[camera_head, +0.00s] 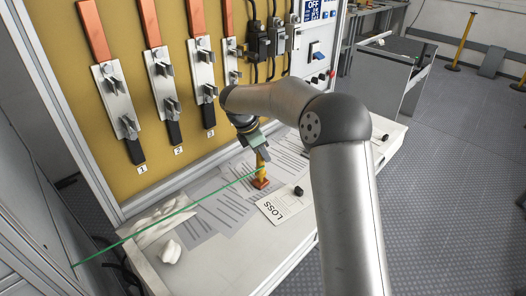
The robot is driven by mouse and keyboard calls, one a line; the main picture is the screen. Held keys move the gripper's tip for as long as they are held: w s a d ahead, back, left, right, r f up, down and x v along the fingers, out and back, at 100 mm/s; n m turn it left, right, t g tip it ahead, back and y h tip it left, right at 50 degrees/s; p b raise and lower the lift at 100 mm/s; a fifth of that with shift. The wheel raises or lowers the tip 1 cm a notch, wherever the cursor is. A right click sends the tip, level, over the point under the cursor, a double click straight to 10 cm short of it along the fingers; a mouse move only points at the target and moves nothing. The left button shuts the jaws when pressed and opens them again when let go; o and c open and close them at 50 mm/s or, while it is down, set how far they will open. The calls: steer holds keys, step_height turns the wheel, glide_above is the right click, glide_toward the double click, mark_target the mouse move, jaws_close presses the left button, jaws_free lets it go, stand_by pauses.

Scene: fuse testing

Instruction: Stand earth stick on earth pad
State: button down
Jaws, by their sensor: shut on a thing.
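My gripper (257,146) points down over the bench and is shut on a short yellow stick (260,161), which I take to be the earth stick. Its upper part is hidden by the gripper. A thin green line (150,226), apparently its earth lead, runs from near the stick to the lower left. A small copper-orange block (260,184), probably the earth pad, is directly under the stick on the bench papers. The stick looks close to upright, and its lower end meets the block in the picture. I cannot tell if they touch.
A yellow panel (120,185) with numbered fuse switches stands behind the bench (285,255). A "LOSS" card (284,206) and a small black knob (298,191) lie to the right. Crumpled white cloth or gloves (171,250) lie at the left. Printed sheets (215,212) cover the middle.

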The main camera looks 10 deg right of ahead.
steer(key=shift+f, duration=0.1)
steer(key=c, duration=1.2)
jaws_free()
steer(key=shift+o, duration=0.2)
steer(key=w+v, duration=0.1)
steer(key=v, duration=1.1)
steer(key=s+d+m, duration=0.2)
steer(key=s+m, duration=0.1)
steer(key=s, duration=0.4)
steer(key=s+d+f+m+y, duration=0.1)
steer(key=s+d+m, duration=0.1)
steer(key=s+m, duration=0.2)
steer(key=s+d+f+m, duration=0.1)
steer(key=s+d+m, duration=0.1)
steer(key=s, duration=0.9)
steer(key=shift+d+m+g+y+p, duration=0.3)
steer(key=shift+d+m+g+y, duration=0.1)
steer(key=shift+m, duration=0.4)
steer(key=shift+o, duration=0.2)
steer(key=s+d+f+m+y, duration=0.1)
steer(key=s+f+m, duration=0.2)
steer(key=s, duration=0.5)
steer(key=s+d+f+m+y, duration=0.1)
steer(key=s+f+m, duration=0.3)
steer(key=s+m, duration=0.2)
steer(key=shift+s+d+f+y, duration=0.2)
steer(key=shift+s+d+y, duration=0.1)
steer(key=shift+s, duration=0.7)
